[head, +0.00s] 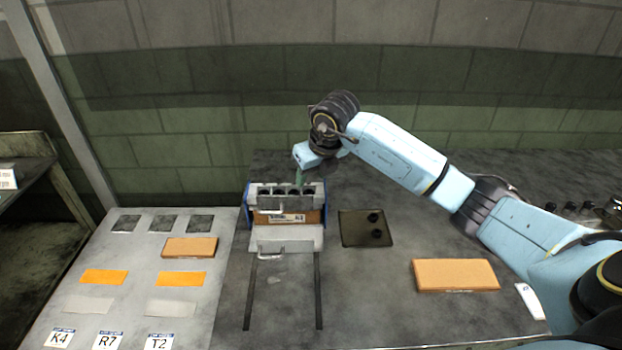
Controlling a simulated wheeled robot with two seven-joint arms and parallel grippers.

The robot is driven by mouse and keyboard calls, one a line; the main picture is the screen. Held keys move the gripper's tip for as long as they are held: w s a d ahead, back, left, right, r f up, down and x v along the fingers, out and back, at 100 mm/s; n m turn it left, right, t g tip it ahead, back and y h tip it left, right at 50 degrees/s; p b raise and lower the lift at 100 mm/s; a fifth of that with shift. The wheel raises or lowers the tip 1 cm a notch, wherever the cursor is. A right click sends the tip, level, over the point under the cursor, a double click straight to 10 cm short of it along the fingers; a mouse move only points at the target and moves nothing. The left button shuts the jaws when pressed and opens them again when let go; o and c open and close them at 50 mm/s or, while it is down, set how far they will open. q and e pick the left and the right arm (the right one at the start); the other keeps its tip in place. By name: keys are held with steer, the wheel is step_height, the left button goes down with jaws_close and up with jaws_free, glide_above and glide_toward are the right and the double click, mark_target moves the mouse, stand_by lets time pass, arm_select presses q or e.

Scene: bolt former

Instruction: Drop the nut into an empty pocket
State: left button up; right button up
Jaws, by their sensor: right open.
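The bolt former fixture (287,239) stands in the middle of the grey worktop, with blue side plates and a row of dark round pockets along its top. My right gripper (299,184) points down at this pocket row, its fingertips at or just above it. The right gripper is open. No nut shows clearly between its fingers; the tips are too small to tell more. Two dark round pieces, possibly nuts, lie on a dark square tray (352,232) right of the fixture. Whether each pocket is empty cannot be told. My left gripper is not in view.
A brown block (455,275) lies at the right, near a white tag (530,301). A light panel (137,260) at the left carries orange and brown blocks, dark squares and labels K4, R7 and T2. Two dark rails run forward from the fixture. Small dark parts stand far right.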

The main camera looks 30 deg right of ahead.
steer(key=v, duration=1)
steer(key=shift+s+r, duration=0.2)
steer(key=shift+r, duration=0.1)
